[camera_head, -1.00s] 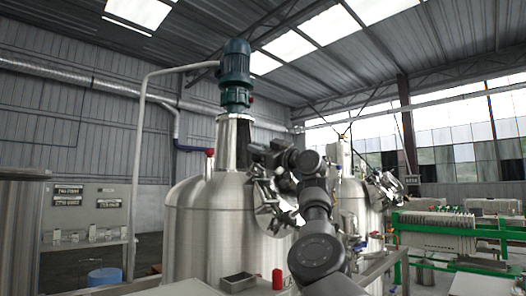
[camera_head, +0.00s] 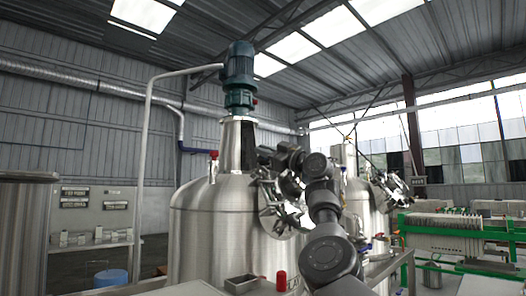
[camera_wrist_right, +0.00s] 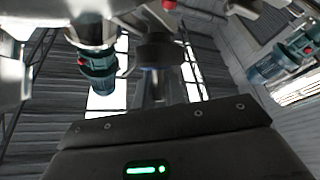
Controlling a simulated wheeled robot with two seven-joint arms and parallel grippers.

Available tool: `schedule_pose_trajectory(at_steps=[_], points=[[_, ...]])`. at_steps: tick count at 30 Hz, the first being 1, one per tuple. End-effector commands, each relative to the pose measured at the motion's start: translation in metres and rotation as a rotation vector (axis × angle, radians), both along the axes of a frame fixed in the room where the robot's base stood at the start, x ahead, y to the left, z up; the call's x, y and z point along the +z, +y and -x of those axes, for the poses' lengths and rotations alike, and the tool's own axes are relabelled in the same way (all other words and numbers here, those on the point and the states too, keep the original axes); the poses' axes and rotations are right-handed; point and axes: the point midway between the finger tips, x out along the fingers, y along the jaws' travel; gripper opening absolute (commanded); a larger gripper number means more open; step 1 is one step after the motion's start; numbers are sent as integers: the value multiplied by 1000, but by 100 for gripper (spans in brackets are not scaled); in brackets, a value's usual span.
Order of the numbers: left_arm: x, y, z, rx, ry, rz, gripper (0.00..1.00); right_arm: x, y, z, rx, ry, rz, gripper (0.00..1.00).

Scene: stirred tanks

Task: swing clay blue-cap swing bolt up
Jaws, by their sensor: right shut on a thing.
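The steel tank (camera_head: 205,225) stands in the middle of the head view, with a round hatch (camera_head: 283,213) and bright clamp parts on its side. My right gripper (camera_head: 266,158) is at the upper edge of this hatch, seen side-on and small. It is shut on a swing bolt, which the gripper mostly hides in the head view. In the right wrist view a dark round piece (camera_wrist_right: 157,50) with a faint bluish band stands beyond the black gripper body; I cannot clearly make out the cap. My left gripper is not in view.
A blue-green motor (camera_head: 239,75) tops the tank. A second steel tank (camera_head: 362,200) stands behind my right arm. A steel tray (camera_head: 242,284) and a red cup (camera_head: 281,281) sit in front. A green-framed filter press (camera_head: 450,235) is at right.

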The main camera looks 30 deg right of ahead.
Motion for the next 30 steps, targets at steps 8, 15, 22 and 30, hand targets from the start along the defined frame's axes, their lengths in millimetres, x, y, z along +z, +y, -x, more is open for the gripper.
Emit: schedule_pose_trajectory(at_steps=[8, 15, 22, 30], points=[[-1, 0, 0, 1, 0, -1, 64, -4, -4, -1, -5, 7, 1, 0], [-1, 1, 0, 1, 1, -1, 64, -4, -4, -1, -5, 7, 1, 0], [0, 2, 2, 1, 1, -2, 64, -4, -2, -2, -1, 7, 1, 32], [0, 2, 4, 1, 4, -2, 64, -3, 2, -3, 3, 6, 1, 32]])
